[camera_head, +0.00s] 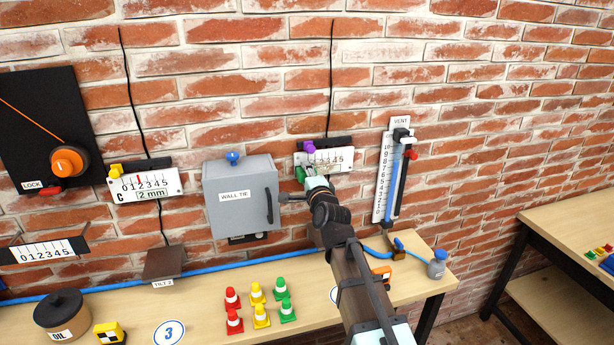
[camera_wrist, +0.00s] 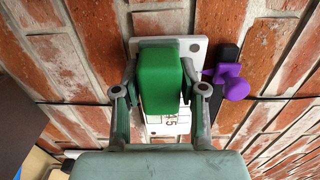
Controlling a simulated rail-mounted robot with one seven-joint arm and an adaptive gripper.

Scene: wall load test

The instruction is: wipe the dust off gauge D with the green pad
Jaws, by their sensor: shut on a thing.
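The green pad (camera_wrist: 160,80) is held between the fingers of my gripper (camera_wrist: 160,65), with the white gauge plate right behind it in the wrist view. A small part of the pad (camera_head: 300,174) shows in the head view beside my gripper (camera_head: 312,182). The gauge (camera_head: 343,158) is a white scale plate on the brick wall with a purple knob (camera_head: 309,147), also seen in the wrist view (camera_wrist: 233,84). Its left part and any letter are hidden by the gripper and pad. Whether the pad touches the plate, and any dust, I cannot tell.
A grey WALL TIE box (camera_head: 240,195) with a handle stands left of the gauge. The VENT scale (camera_head: 389,175) with a blue tube is at right. Gauge C (camera_head: 148,186) hangs further left. Several small cones (camera_head: 257,293) stand on the bench (camera_head: 205,302) below.

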